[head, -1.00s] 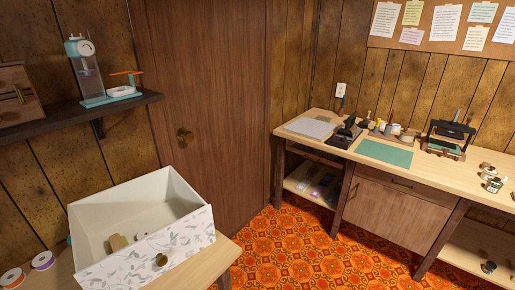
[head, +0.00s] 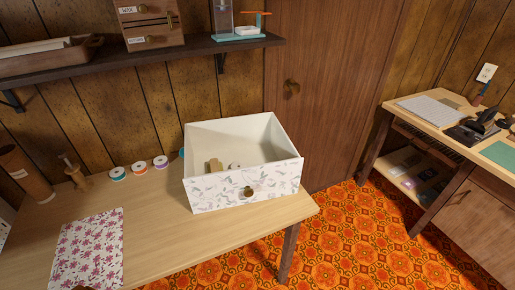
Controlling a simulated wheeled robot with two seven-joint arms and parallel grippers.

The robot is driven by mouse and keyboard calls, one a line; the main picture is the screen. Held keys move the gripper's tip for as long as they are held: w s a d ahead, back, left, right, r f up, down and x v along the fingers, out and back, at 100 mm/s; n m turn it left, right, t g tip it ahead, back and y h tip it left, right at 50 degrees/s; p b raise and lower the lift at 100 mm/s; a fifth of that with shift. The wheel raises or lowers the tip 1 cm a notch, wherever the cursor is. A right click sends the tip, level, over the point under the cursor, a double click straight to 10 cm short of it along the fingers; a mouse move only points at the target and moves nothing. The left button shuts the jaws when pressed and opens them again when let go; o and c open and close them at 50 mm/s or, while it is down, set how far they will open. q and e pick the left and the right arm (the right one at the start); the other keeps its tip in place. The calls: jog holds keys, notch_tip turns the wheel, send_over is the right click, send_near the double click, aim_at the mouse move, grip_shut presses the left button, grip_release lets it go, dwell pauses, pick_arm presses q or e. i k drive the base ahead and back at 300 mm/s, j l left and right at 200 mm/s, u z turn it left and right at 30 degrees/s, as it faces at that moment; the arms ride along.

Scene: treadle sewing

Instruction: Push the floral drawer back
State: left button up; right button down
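The floral drawer (head: 222,195) is a white, open-topped box with a leaf-patterned front and a round brass knob (head: 248,191). It stands on the right part of the light wooden table (head: 160,233), its front facing me. Inside it lie a tan wooden piece (head: 214,166) and a small white item (head: 235,166); the near wall partly hides them.
Several thread spools (head: 139,168) stand left of the drawer. A floral fabric piece (head: 90,250) lies at the table's front left. A shelf (head: 130,57) with small wooden drawers (head: 150,23) hangs above. A workbench (head: 440,115) stands at the right.

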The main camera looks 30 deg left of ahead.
aim_at(274, 169)
jog(key=i+l+u, duration=0.35)
jog(key=i, duration=0.15)
jog(key=i+l+u, duration=0.7)
jog(key=l, duration=0.35)
jog(key=i, duration=0.1)
